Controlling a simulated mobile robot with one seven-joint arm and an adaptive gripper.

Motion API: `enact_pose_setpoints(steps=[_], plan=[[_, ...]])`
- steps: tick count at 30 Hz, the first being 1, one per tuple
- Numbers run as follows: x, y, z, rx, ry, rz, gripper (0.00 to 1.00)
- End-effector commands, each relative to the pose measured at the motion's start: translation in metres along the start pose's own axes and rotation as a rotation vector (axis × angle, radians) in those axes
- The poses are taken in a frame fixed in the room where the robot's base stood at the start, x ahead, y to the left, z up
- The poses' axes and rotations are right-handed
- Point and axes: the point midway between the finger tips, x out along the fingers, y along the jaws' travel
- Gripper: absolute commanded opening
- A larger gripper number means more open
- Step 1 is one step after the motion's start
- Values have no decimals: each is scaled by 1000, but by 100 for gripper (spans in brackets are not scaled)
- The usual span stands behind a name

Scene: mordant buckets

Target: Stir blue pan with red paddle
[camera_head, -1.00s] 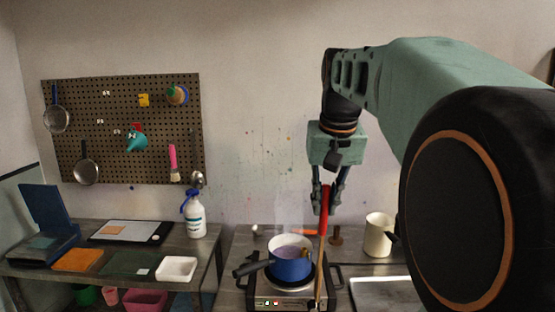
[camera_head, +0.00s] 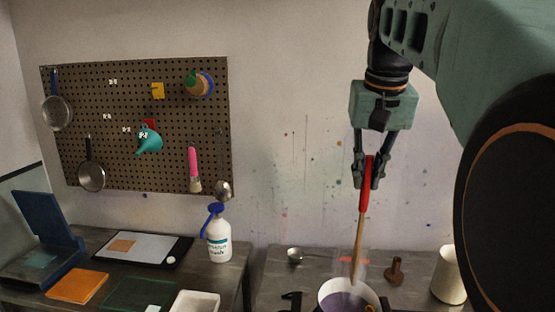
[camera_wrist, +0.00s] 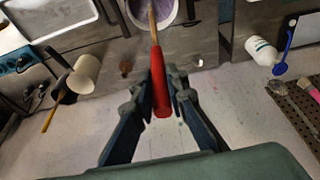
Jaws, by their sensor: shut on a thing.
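My gripper (camera_head: 367,178) is shut on the red handle of the paddle (camera_head: 366,190), whose wooden shaft points down and leans slightly left. The paddle's lower end shows at the far part of the pan's opening; I cannot tell whether it is inside or above. The blue pan (camera_head: 323,291) has a white inside and purple liquid, and is cut off by the bottom edge of the head view. In the wrist view, my gripper (camera_wrist: 165,75) holds the red handle (camera_wrist: 160,95), and the shaft crosses over the pan (camera_wrist: 172,14); its end is out of frame.
A cream mug (camera_head: 449,277) and a small brown wooden object (camera_head: 396,271) stand right of the pan. A white bottle (camera_head: 218,242) stands on the left table, below the pegboard (camera_head: 120,165).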

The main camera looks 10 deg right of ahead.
Motion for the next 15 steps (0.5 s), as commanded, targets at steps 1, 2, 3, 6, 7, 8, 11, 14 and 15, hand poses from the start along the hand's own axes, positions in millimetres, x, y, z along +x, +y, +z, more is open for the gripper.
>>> enact_pose_setpoints(steps=[1, 2, 3, 6, 7, 8, 11, 14, 15], plan=[[0, 0, 0, 0, 1, 0, 0], [0, 0, 0, 0, 1, 0, 0], [0, 0, 0, 0, 1, 0, 0], [2, 0, 1, 0, 1, 0, 0], [3, 0, 1, 0, 1, 0, 0], [4, 0, 1, 0, 0, 0, 0], [10, 0, 3, 0, 0, 0, 0], [17, 0, 5, 0, 0, 0, 0], [21, 0, 6, -1, 0, 0, 0]])
